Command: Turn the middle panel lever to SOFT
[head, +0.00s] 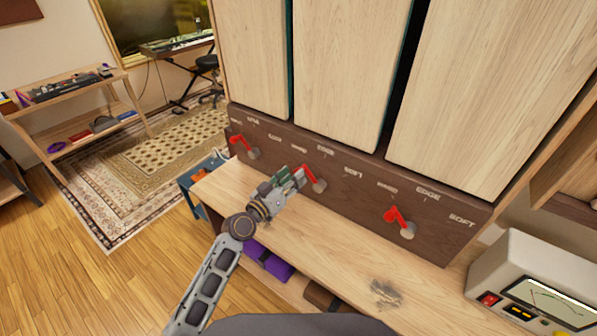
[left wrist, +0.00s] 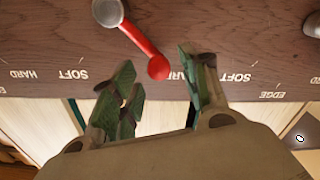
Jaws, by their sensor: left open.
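The middle lever (head: 309,176) is a red handle on a grey round pivot on the dark brown panel (head: 350,205). In the head view its handle points up and left from the pivot, toward the middle HARD label (head: 299,149); the middle SOFT label (head: 353,171) is to the right. My left gripper (head: 297,174) is open at the handle. My right gripper is not in view.
Similar red levers sit at the panel's left (head: 241,146) and right (head: 399,220). A wooden shelf top (head: 330,255) runs below the panel. A cream meter box (head: 530,280) stands at the right. Tall pale wood panels (head: 345,65) rise above.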

